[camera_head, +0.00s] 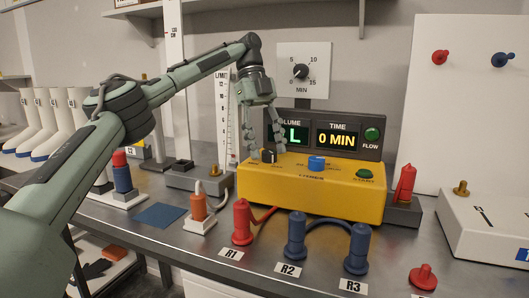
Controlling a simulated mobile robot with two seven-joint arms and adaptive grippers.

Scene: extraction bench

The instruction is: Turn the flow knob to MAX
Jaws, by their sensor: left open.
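The yellow box (310,198) stands on the bench with a black knob (269,157) at the left of its top, a blue knob (317,163) in the middle and a green button (364,174) at the right. I cannot read which knob is marked flow, nor any MAX mark; the lettering is too small. My left gripper (266,149) points down with its open fingers at the black knob, one on each side. I cannot tell whether they touch it. My right gripper is out of view.
Behind the box, a display panel (326,118) reads "0 MIN" beside a green lamp (372,134) labelled FLOW. A wall timer dial (301,72) is above. Red and blue posts R1 (241,223), R2 (295,237) and R3 (356,250) stand in front. A red-tipped fixture (405,185) is at right.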

